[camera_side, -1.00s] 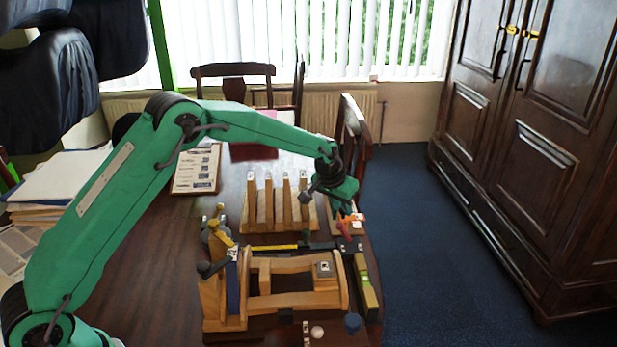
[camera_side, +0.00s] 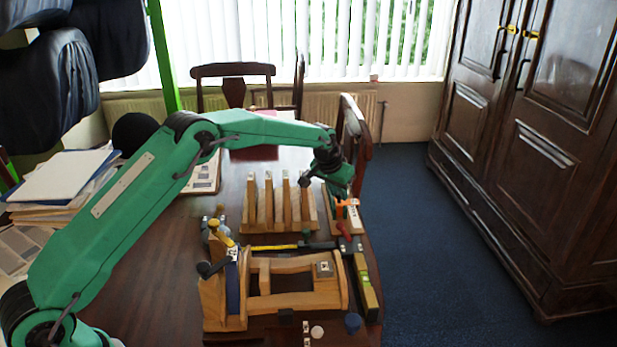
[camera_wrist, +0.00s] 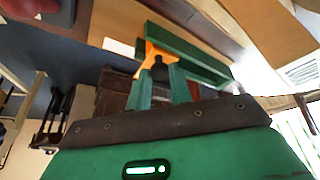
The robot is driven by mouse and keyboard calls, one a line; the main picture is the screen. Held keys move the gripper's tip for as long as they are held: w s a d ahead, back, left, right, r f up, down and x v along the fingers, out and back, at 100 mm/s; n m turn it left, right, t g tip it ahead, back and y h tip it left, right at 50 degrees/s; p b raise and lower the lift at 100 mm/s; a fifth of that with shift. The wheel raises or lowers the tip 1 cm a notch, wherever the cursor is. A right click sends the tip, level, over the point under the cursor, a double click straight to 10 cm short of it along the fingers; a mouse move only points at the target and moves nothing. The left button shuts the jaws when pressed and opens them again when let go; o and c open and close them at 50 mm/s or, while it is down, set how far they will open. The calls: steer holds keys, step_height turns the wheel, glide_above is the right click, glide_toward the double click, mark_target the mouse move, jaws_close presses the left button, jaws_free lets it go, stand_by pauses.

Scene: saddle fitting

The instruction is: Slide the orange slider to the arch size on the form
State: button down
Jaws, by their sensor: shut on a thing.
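The orange slider (camera_side: 347,203) is at the far right of the table, by a small wooden board (camera_side: 352,224) with white markings. In the wrist view the orange slider (camera_wrist: 152,57) lies against a green rail (camera_wrist: 190,60) on a wooden surface. My gripper (camera_wrist: 160,78) has its two green fingers at the slider and is shut on it. In the side view my gripper (camera_side: 343,196) points down at the slider, and its fingers are too small to make out. I cannot clearly read the arch size.
A wooden rack (camera_side: 262,222) with several upright slats stands left of the board. A wooden saddle frame (camera_side: 290,300) is in front, with a level (camera_side: 366,285) at its right. A red-handled tool (camera_side: 344,230) lies close in front of the board.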

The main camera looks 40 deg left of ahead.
steer(key=shift+w+a+r, duration=0.15)
steer(key=shift+w+a, duration=0.45)
steer(key=shift+w, duration=0.25)
steer(key=c, duration=1.5)
jaws_free()
steer(key=shift+o, duration=1.1)
steer(key=shift+a, duration=0.1)
steer(key=shift+s, duration=0.1)
steer(key=v, duration=0.7)
steer(key=shift+s+r, duration=0.2)
steer(key=shift+r, duration=0.1)
steer(key=shift+r, duration=0.1)
